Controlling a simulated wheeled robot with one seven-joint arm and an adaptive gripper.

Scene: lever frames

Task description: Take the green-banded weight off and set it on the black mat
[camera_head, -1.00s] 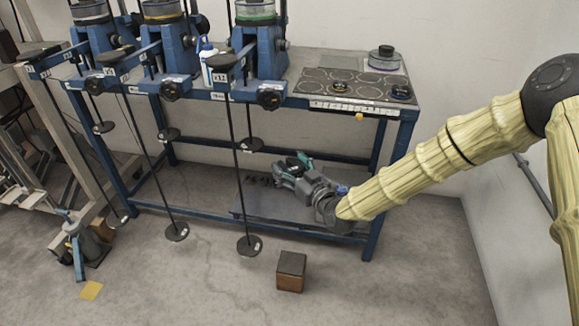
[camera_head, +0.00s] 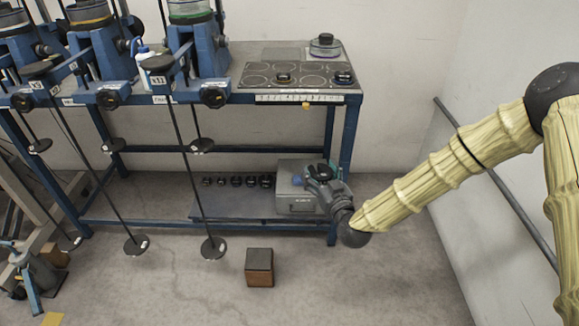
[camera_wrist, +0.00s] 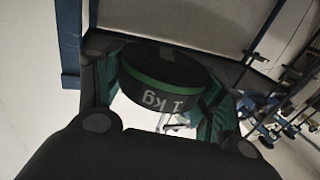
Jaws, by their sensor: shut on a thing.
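My gripper (camera_head: 322,172) is shut on the green-banded weight, below the bench top at the bench's right end. In the wrist view the weight (camera_wrist: 165,78) is a black disc with a green band and "1 kg" on its side. It sits between the green-padded fingers (camera_wrist: 165,100). In the head view it is small and partly hidden by the gripper. The black mat (camera_head: 312,84), a dark panel marked with rings, lies on the right part of the bench top, above my gripper in the picture. Two dark weights (camera_head: 283,77) (camera_head: 343,77) stand on it.
A grey box (camera_head: 296,200) and several small black weights (camera_head: 236,181) sit on the lower shelf. The bench's right leg (camera_head: 335,210) is close to my gripper. Long rods with discs (camera_head: 213,247) hang at left. A brown block (camera_head: 260,268) stands on the floor.

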